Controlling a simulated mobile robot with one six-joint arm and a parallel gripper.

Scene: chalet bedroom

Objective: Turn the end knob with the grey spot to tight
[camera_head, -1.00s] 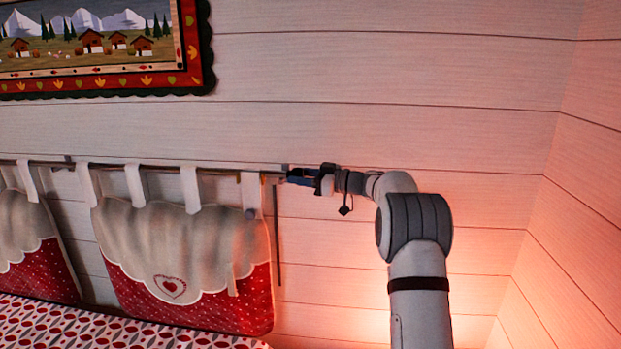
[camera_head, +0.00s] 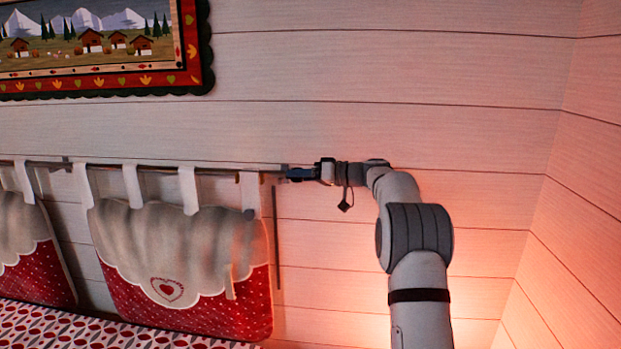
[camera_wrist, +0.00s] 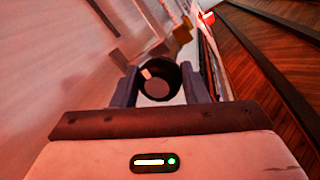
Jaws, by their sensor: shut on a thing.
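The end knob (camera_wrist: 160,88) is a dark round piece with a pale grey spot (camera_wrist: 146,74) on its upper left edge in the wrist view. My gripper (camera_wrist: 158,76) is shut on the knob, one finger on each side. In the head view my gripper (camera_head: 288,175) is at the right end of the rod (camera_head: 105,164) on the wall and hides the knob. Whether the knob is tight does not show.
Red-and-cream cushions (camera_head: 190,310) hang from the rod by pale loops (camera_head: 189,190). A narrow dark strip (camera_head: 277,240) runs down the wall beside the right cushion. A framed picture (camera_head: 100,45) hangs above. The wall right of my arm is bare.

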